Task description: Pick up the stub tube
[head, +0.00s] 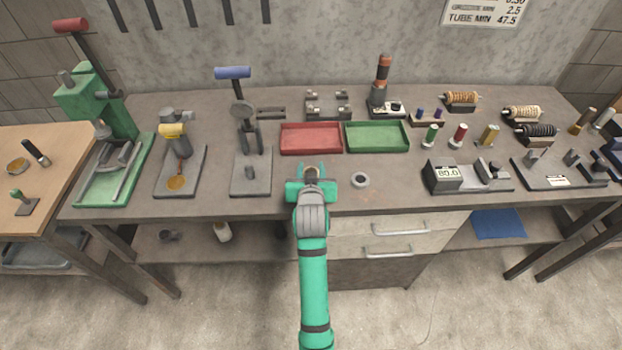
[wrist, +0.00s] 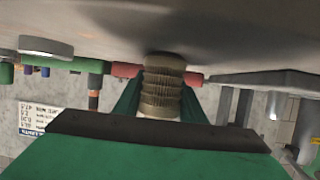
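The stub tube, a short ribbed brownish cylinder (wrist: 162,88), stands at the bench surface in the wrist view, which looks upside down. The green fingers of my gripper (wrist: 160,100) lie on both sides of it, very close. I cannot tell whether they touch it. In the head view my gripper (head: 311,172) is low over the front of the bench, just in front of the red tray. A small brownish part of the tube (head: 311,169) shows between the fingers; the rest is hidden.
A red tray (head: 311,153) and a green tray (head: 408,149) lie behind my gripper. A grey ring (head: 360,180) lies to its right. A blue-handled press (head: 250,173) stands to the left. A gauge reading 80.0 (head: 447,174) stands to the right.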

